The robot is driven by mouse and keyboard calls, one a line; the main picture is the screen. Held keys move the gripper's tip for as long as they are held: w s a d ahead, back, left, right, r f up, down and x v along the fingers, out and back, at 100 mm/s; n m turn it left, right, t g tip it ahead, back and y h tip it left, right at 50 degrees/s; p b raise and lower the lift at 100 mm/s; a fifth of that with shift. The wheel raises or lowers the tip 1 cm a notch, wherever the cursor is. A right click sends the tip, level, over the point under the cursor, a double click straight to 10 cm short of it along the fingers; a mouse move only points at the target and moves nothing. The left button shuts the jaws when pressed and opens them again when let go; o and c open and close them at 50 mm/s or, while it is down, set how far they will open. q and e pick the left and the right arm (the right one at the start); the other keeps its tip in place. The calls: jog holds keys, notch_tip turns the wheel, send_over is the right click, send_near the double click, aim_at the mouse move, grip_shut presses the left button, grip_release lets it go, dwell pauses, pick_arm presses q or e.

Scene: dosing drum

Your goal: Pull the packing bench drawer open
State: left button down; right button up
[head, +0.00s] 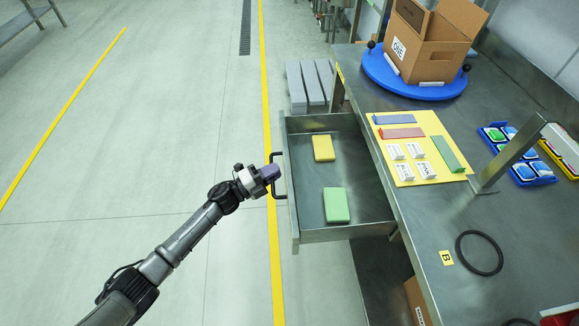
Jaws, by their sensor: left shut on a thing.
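The packing bench drawer (310,236) stands pulled out from the left side of the metal bench (405,218). A yellow block (323,148) and a green block (336,205) lie inside it. The drawer's black handle (272,156) is on its left front face. My left gripper (271,174) is at the handle and shut on it; its fingertips partly hide the bar. My right gripper is not in view.
On the bench are a yellow board (406,178) with coloured strips and white labels, a blue turntable (416,83) carrying an open cardboard box (430,50), and a black ring (479,253). Grey blocks (309,85) stand on the floor behind the drawer. Floor left of the drawer is clear.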

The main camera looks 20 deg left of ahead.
pick_arm(q)
jog(key=shift+s+a, duration=0.4)
jog(key=shift+a, duration=0.35)
jog(key=shift+s+a, duration=0.35)
jog(key=shift+a, duration=0.35)
jog(key=c, duration=1.4)
grip_release()
jog(key=shift+c, duration=0.2)
jog(key=p+v, duration=0.3)
jog(key=v, duration=1)
jog(key=shift+s+a, duration=0.25)
jog(key=shift+s, duration=0.05)
